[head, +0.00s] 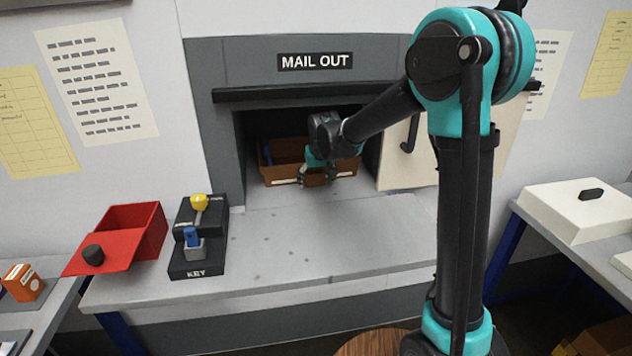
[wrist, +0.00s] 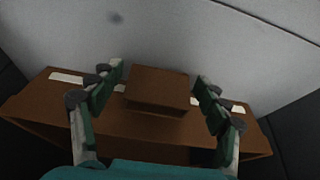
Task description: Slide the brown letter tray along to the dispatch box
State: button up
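The brown letter tray (head: 278,172) stands inside the dark-framed recess (head: 226,130) labelled MAIL OUT; it also shows in the wrist view (wrist: 60,105). Its front has pale labels and a brown block-like grip (wrist: 157,88). My gripper (head: 316,178) is at the front of the tray. In the wrist view my gripper (wrist: 159,76) has its two fingers apart, one on each side of the grip, with a small gap on both sides. The arm hides part of the tray's right side. No thing clearly marked as the dispatch box is in view.
The grey counter (head: 320,240) before the recess is clear. A red open box (head: 135,230) and a black KEY stand (head: 197,262) with yellow and blue pieces are on its left. A cream door (head: 400,165) stands at the recess's right. A white lidded box (head: 570,215) is far right.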

jog(key=shift+o, duration=0.2)
jog(key=v, duration=1.2)
jog(key=shift+d, duration=0.1)
